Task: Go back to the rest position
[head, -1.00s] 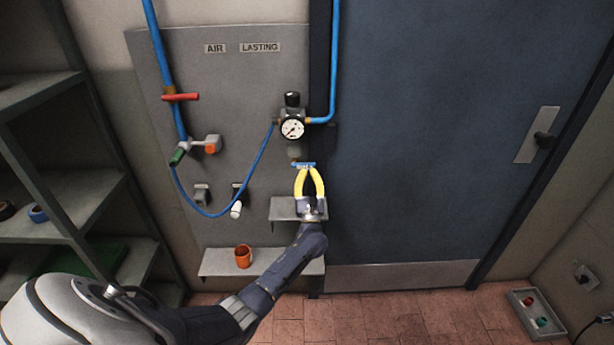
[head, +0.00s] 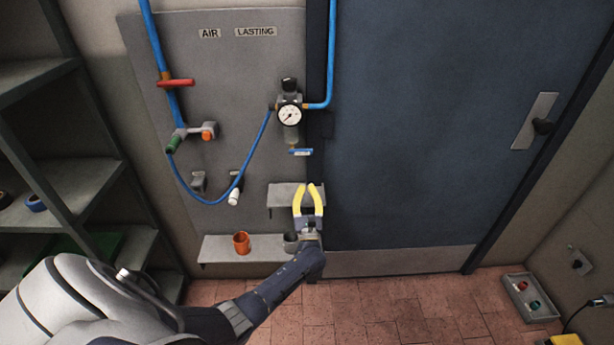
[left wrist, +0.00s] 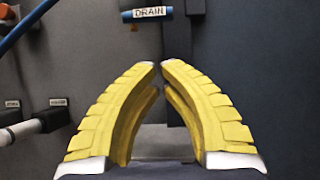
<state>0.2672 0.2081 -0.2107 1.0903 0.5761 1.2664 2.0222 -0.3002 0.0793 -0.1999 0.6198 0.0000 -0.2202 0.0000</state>
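My left gripper (head: 310,186) has yellow fingers and stands in front of the small upper shelf (head: 283,195), below the gauge. Its fingers are a little apart at the tips, with nothing between them. In the left wrist view the same fingers (left wrist: 162,64) lean inward with a narrow gap. The blue drain valve (head: 301,152) is above the fingertips and apart from them; its DRAIN label faces the left wrist view (left wrist: 148,13). My right gripper is not in view.
The gauge (head: 290,115) and a blue hose (head: 257,150) are on the grey panel (head: 225,75). An orange cup (head: 241,243) and a grey cup (head: 291,242) stand on the lower shelf (head: 215,250). Shelving (head: 75,190) is at left, a blue door (head: 420,120) at right. A tray (head: 517,296) lies on the floor.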

